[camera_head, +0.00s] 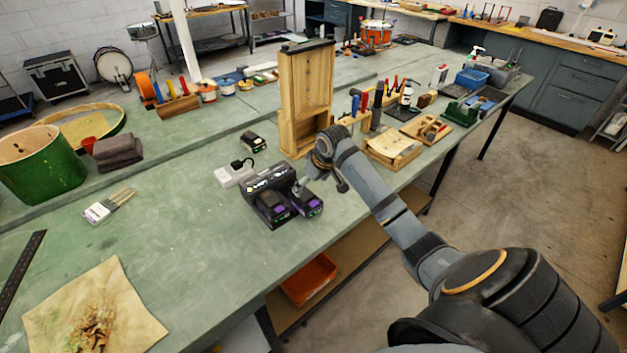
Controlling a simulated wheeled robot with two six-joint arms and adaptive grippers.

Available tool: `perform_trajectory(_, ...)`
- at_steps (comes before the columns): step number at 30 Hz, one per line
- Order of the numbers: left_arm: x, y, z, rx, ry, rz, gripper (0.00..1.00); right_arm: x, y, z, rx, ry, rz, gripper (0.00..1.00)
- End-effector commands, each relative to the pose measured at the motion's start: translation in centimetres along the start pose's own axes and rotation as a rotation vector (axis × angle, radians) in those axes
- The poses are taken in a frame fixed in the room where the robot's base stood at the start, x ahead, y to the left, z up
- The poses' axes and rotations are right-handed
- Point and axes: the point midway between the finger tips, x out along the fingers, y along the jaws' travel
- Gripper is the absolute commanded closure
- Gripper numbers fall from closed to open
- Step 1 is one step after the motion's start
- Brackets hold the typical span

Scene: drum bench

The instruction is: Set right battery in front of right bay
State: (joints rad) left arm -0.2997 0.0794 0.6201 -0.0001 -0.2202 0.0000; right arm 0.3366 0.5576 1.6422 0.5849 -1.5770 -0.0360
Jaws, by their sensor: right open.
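A dark two-bay charger (257,187) sits on the green bench near the middle of the view. A black battery with a purple front, the right battery (309,206), is at the charger's front right, by the right bay. Another purple-marked battery (278,213) is at the left bay. I cannot tell whether either battery is seated. My right gripper (302,186) is open, just above and behind the right battery. Its fingers are small here, and I cannot tell whether they touch it. My left gripper is out of view.
A white plug block (233,175) and a third dark battery (253,141) lie behind the charger. A tall wooden frame (305,90) stands behind my right wrist. A brush (108,206) lies to the left.

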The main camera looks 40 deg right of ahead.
Motion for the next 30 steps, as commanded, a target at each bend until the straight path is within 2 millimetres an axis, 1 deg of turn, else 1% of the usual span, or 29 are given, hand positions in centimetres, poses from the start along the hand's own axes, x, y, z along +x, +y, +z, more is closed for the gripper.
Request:
perform_trajectory(1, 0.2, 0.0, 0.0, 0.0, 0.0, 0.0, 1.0, -1.0, 0.1, 0.0, -0.003, 0.002, 0.004, 0.12)
perform_trajectory(3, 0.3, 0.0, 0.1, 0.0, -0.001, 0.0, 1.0, -2.2, 0.1, 0.0, -0.001, 0.002, 0.004, 0.12)
perform_trajectory(6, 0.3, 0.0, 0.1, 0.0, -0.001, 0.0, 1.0, -3.4, 0.1, 0.0, -0.001, 0.0, 0.002, 0.12)
perform_trajectory(8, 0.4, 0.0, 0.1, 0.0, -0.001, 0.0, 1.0, -3.8, 0.0, 0.0, 0.0, 0.0, 0.0, 0.12)
perform_trajectory(12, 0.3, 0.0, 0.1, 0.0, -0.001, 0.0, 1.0, -4.0, -0.1, 0.0, 0.0, -0.001, -0.001, 0.12)
perform_trajectory(25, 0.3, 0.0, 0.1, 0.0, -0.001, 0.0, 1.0, -3.9, -0.2, 0.1, -0.001, -0.002, -0.001, 0.12)
perform_trajectory(26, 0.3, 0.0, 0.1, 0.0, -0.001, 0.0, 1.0, -3.6, -0.4, 0.4, -0.005, -0.004, -0.001, 0.12)
perform_trajectory(28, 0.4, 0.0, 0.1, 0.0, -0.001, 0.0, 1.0, -2.5, -1.8, 1.9, -0.023, -0.016, -0.001, 0.12)
perform_trajectory(29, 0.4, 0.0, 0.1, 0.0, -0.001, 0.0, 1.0, -1.8, -2.7, 3.0, -0.035, -0.024, 0.0, 0.12)
perform_trajectory(30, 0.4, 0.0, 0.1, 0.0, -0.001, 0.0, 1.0, -0.8, -4.3, 4.7, -0.053, -0.034, 0.001, 0.12)
